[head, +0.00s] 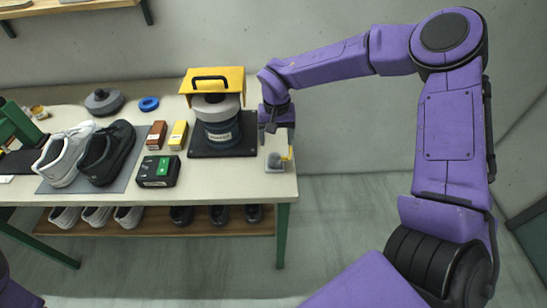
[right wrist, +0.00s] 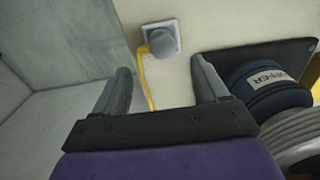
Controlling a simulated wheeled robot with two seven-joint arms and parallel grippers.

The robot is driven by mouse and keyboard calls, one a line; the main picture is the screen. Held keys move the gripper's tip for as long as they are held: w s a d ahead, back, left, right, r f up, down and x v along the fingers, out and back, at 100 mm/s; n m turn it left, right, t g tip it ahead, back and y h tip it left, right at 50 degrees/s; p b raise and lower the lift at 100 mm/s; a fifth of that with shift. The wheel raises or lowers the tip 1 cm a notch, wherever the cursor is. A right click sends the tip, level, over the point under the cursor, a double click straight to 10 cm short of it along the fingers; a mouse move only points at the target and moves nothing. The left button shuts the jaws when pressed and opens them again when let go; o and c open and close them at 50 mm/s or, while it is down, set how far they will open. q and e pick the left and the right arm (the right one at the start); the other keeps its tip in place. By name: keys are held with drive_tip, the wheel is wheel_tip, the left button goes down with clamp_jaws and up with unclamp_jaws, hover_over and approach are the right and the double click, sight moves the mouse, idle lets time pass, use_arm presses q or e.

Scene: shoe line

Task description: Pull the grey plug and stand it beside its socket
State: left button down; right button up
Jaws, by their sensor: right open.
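The grey plug (head: 275,160) sits in its pale square socket (head: 281,170) near the right front corner of the table. In the right wrist view the plug (right wrist: 164,42) shows as a round grey knob on the square socket plate (right wrist: 146,33), with a yellow cable (right wrist: 147,80) running from it. My right gripper (head: 271,127) is open and empty, behind the plug in the head view and apart from it. In the right wrist view the plug lies beyond the open fingertips (right wrist: 160,66), roughly centred between them. My left gripper is not in view.
A dark-banded pot with a yellow hood (head: 217,82) stands on a black base (head: 222,151) left of the plug. Shoes (head: 108,151), small boxes (head: 156,135) and a black-green box (head: 159,171) lie farther left. The table's right edge is close to the socket.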

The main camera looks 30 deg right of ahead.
sight(275, 155)
drive_tip(key=shift+w+a+f+b, duration=0.2)
drive_tip(key=shift+f+b, duration=0.1)
drive_tip(key=shift+f, duration=0.05)
wheel_tip(275, 155, down, 5)
drive_tip(key=b, duration=0.5)
drive_tip(key=shift+b, duration=0.35)
wheel_tip(275, 155, down, 3)
drive_tip(key=shift+r, duration=0.1)
drive_tip(key=shift+d+f+b, duration=0.1)
drive_tip(key=shift+f+b, duration=0.2)
drive_tip(key=shift+f, duration=0.05)
drive_tip(key=shift+p, duration=0.55)
